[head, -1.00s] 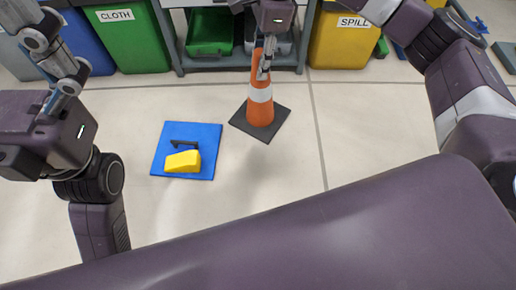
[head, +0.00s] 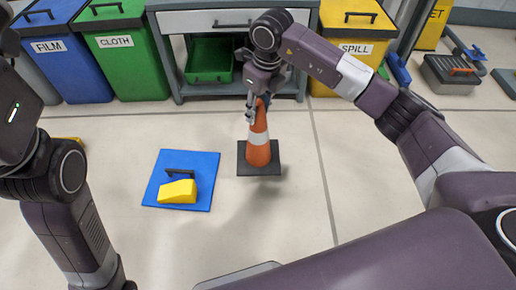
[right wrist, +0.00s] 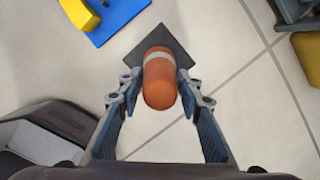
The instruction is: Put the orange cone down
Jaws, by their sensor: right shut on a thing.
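The orange cone (head: 259,154) has a white band and a dark square base, and stands upright in the middle of the head view. My right gripper (head: 256,106) is shut on its upper part from above. In the right wrist view the cone (right wrist: 160,86) sits between the two fingers of the right gripper (right wrist: 157,97), tip towards the camera. A faint shadow lies on the floor in front of the base, so the cone seems a little above the floor. My left arm shows at the left edge, but its gripper is out of view.
Behind stand a green CLOTH bin (head: 130,65), a yellow SPILL bin (head: 343,65) and a grey workbench (head: 176,75). The floor right of the cone is clear.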

